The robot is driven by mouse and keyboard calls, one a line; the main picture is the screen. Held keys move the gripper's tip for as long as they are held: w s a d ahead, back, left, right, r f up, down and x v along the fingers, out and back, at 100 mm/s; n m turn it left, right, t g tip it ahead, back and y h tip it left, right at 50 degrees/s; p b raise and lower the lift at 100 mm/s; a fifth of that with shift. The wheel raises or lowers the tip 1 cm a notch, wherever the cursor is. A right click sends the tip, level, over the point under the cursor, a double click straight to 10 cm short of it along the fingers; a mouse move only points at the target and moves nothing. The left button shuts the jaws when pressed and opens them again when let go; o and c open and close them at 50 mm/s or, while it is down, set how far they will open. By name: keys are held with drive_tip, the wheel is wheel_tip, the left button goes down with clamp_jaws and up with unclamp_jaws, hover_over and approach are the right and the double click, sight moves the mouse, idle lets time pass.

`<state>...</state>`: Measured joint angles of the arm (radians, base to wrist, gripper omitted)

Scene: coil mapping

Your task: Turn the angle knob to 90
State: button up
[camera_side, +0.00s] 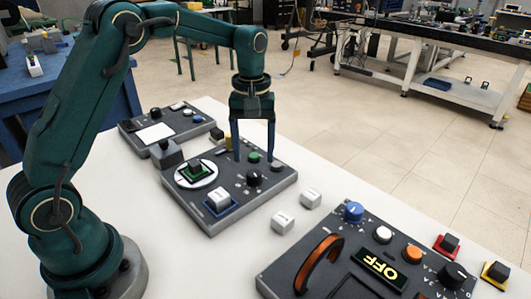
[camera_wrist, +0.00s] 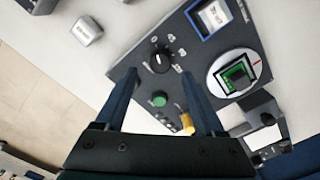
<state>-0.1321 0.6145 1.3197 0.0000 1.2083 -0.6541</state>
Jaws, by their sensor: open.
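A black knob (camera_side: 254,177) with small marks around it sits on the grey middle panel (camera_side: 210,224); I take it for the angle knob. My gripper (camera_side: 254,158) points down over the panel near the green button (camera_side: 253,156). Its fingers are apart and hold nothing. In the wrist view my gripper (camera_wrist: 159,74) has its two fingertips on either side of the knob in the picture, with no visible contact. The height above the panel is unclear.
The panel also bears a round white dial (camera_wrist: 218,85) with a green chip, a white block (camera_side: 218,199) in a blue frame, and a yellow post (camera_wrist: 187,122). Loose white blocks (camera_side: 283,221) lie beside it. A larger panel (camera_side: 275,280) with an orange handle (camera_side: 318,265) stands at right.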

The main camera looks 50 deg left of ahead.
sight(254, 172)
drive_tip(key=shift+f, duration=2.25)
clamp_jaws()
